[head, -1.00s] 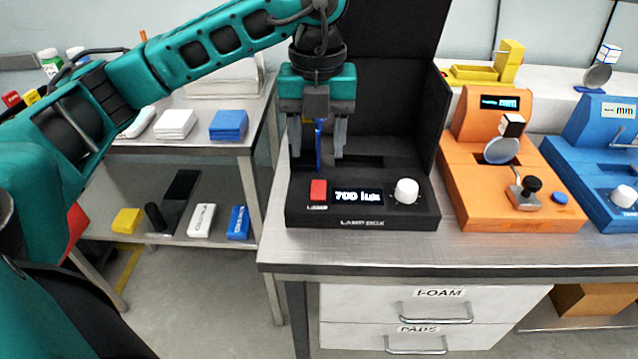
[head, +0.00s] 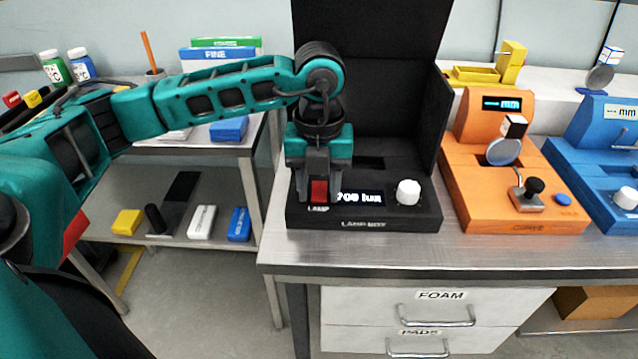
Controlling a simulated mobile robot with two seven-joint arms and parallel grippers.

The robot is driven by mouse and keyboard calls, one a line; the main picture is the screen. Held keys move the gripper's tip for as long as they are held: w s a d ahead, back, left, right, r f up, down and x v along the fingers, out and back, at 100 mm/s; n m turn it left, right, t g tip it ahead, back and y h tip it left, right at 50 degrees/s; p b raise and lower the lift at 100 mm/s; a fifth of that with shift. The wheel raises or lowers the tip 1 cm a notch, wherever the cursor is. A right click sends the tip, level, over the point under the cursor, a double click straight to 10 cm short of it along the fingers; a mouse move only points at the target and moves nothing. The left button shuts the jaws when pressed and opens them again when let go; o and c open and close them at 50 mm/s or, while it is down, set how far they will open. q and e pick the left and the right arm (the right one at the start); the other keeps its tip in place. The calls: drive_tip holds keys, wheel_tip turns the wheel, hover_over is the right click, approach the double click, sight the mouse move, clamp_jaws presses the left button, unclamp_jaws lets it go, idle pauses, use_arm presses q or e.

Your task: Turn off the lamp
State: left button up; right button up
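The black lamp box (head: 375,212) stands on the metal bench, with a tall dark hood behind its base. On its front left is a red switch (head: 319,190) above the label LAMP. Beside it a lit display (head: 359,197) reads about 700 lux, its left end partly covered by my gripper. A white knob (head: 408,192) sits to the right. My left gripper (head: 319,196) points down at the switch, its fingers apart on either side of the red. I cannot tell whether they touch it. My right gripper is not in view.
An orange device (head: 470,200) with a lens and a black knob stands right of the lamp box, and a blue device (head: 590,185) beyond it. A shelf unit (head: 115,195) with small boxes stands left. Drawers (head: 345,300) are below the bench.

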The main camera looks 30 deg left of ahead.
use_arm(q)
clamp_jaws()
drive_tip(key=shift+w+a+r+g+h+p, duration=0.1)
drive_tip(key=shift+w+r+g+h+p, duration=0.15)
drive_tip(key=shift+g+p, duration=0.4)
drive_tip(key=shift+w+a+g+h+p, duration=0.1)
drive_tip(key=shift+g+h+p, duration=0.45)
drive_tip(key=shift+g, duration=0.1)
drive_tip(key=shift+o, duration=1.2)
unclamp_jaws()
wheel_tip(320, 180, up, 10)
wheel_tip(320, 180, up, 10)
drive_tip(key=p, duration=0.3)
hover_over(320, 194)
drive_tip(key=shift+a, duration=0.1)
drive_tip(key=shift+f, duration=0.1)
